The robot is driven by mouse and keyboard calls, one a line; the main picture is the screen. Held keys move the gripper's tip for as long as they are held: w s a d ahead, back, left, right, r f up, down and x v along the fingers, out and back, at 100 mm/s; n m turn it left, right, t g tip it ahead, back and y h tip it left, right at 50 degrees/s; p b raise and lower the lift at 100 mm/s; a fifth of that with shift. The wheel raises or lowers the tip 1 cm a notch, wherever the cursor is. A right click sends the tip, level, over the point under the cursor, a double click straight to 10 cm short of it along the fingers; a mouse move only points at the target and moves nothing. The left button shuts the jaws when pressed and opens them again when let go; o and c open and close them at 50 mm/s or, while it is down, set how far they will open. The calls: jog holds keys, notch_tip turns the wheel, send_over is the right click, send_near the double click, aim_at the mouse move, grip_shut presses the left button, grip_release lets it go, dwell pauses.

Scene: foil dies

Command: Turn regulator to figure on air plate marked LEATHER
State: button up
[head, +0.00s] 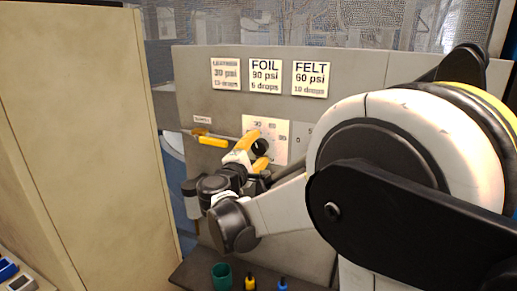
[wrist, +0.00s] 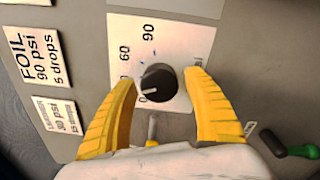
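The LEATHER plate (head: 225,74) hangs at the panel's upper left and reads 30 psi; it also shows sideways in the wrist view (wrist: 59,115). The regulator is a black knob (wrist: 157,82) on a white dial plate (wrist: 178,40); in the head view the dial plate (head: 280,152) is partly behind my gripper. The figures 60 and 90 are clear. The knob's white pointer points left and slightly down in the wrist view, near a low figure partly hidden by a finger. My gripper (wrist: 161,79) is open, its yellow fingers on either side of the knob with gaps visible.
FOIL (head: 265,76) and FELT (head: 310,79) plates hang beside LEATHER. A yellow-handled valve (head: 211,141) sits left of the dial. A green cup (head: 221,276), a yellow bottle (head: 250,282) and a blue bottle (head: 282,284) stand below. A beige cabinet (head: 85,130) bounds the left.

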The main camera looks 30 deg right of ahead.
dwell(0.3)
jog(key=v, duration=1.2)
jog(key=shift+d, duration=0.1)
jog(key=s+d+f+m+g+y+b, duration=0.1)
jog(key=s+f+m+g+y+b, duration=0.15)
jog(key=s+f, duration=0.4)
jog(key=s+d+f+m+g+y+b, duration=0.1)
jog(key=s+f+m+g+y+b, duration=0.2)
jog(key=f, duration=0.7)
jog(key=s+a+f+m+t+y+b, duration=0.1)
jog(key=s+a+f+m+y+b, duration=0.4)
jog(key=s+a+f+y, duration=0.3)
jog(key=s+a+f+m, duration=0.1)
jog(key=s+a, duration=0.1)
jog(key=shift+a+y, duration=0.25)
jog(key=shift+y, duration=0.1)
